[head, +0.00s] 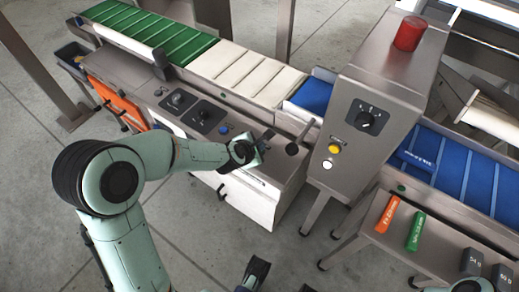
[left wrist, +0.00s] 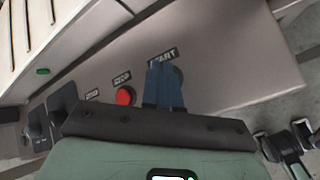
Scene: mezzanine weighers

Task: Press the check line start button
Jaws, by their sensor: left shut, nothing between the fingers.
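The start button is hidden in the left wrist view; the START label (left wrist: 163,56) shows just beyond my fingertips, on the grey panel (left wrist: 215,70). A red button (left wrist: 125,96) with its own label sits just left of the fingers. My left gripper (head: 263,141) is shut and empty, over the front part of the grey control panel (head: 150,92) in the head view. Its blue fingers (left wrist: 163,85) cover the spot below the START label. I cannot tell whether they touch the panel.
A grey post (head: 375,85) with a red lamp (head: 409,33), a dial, and yellow (head: 334,149) and white buttons stands right of the gripper. Belts run behind.

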